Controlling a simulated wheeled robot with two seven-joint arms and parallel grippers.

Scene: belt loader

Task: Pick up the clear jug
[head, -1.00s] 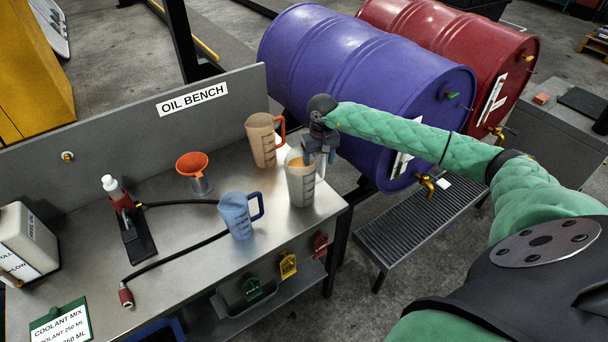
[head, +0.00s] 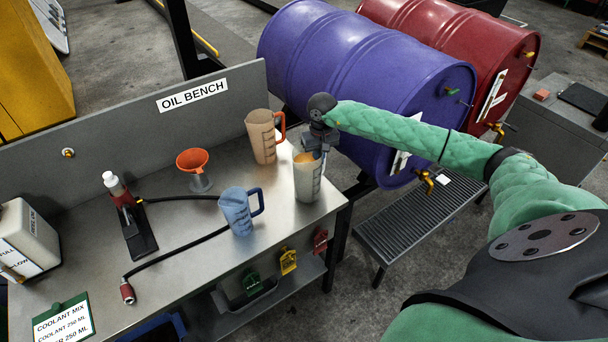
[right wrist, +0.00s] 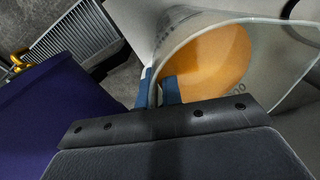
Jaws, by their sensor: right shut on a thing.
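The clear jug (head: 307,182) is at the right end of the steel bench, upright, with orange contents visible inside. My right gripper (head: 321,149) comes from the right and is shut on the jug's wall at the rim. In the right wrist view, its blue fingers (right wrist: 159,88) straddle the wall of the jug (right wrist: 262,60), one inside and one outside. I cannot tell whether the jug's base touches the bench. My left gripper is not in view.
On the bench (head: 185,270) stand a blue jug (head: 236,212), a tan jug with orange handle (head: 262,140), an orange funnel (head: 192,162) and a red-topped pump (head: 130,215) with black hose. A purple drum (head: 350,80) lies behind my right arm. A grated step (head: 410,220) is at right.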

